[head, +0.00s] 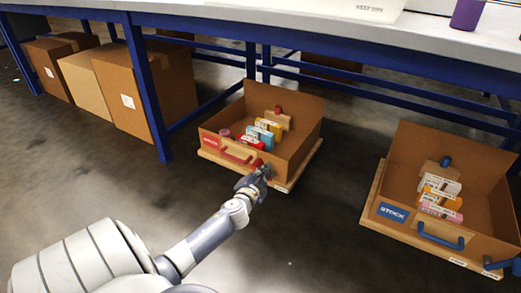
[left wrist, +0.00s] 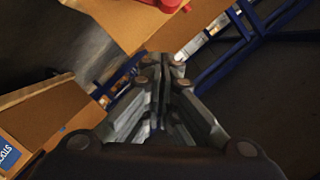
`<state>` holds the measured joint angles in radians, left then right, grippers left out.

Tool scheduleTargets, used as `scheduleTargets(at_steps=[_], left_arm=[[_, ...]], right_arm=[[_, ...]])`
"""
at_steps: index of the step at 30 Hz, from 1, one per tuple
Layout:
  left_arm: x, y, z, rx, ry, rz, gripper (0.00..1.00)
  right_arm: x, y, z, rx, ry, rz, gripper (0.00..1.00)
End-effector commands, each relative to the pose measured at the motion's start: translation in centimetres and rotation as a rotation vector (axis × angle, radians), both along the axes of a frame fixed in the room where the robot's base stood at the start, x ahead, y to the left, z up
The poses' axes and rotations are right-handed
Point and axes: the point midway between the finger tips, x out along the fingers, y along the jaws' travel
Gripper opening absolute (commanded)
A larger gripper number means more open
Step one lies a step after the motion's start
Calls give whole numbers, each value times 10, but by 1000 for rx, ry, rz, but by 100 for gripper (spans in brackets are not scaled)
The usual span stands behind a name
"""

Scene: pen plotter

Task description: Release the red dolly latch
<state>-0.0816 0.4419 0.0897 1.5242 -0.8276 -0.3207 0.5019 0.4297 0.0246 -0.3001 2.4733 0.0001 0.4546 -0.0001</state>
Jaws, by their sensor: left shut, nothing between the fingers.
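The red-marked cardboard box (head: 300,135) sits on a low wooden dolly (head: 291,184) under the table. A small red part (head: 257,163), which looks like the dolly latch, shows at the box's front right corner, partly hidden by my gripper. My left gripper (head: 264,172) is shut and empty right beside it; I cannot tell whether they touch. In the left wrist view the shut fingers (left wrist: 163,62) point at the cardboard and wood edge, with a red part (left wrist: 165,4) at the top edge. My right gripper is not in view.
A second box (head: 480,195) with a blue STOCK label and blue handle (head: 440,237) stands on its own dolly at right. A blue table leg (head: 147,85) and closed cartons (head: 165,95) stand at left. Floor between the dollies is clear.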

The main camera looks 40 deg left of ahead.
Motion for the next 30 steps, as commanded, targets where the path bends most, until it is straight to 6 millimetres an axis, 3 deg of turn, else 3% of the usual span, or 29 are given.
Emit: scheduleTargets(at_steps=[3,9,30], left_arm=[[-23,-11,7,-3,0,1,0],[-43,-20,9,0,-2,0,0],[-47,-22,10,1,-3,-1,0]], right_arm=[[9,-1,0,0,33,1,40],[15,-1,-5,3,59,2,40],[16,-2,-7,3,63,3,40]])
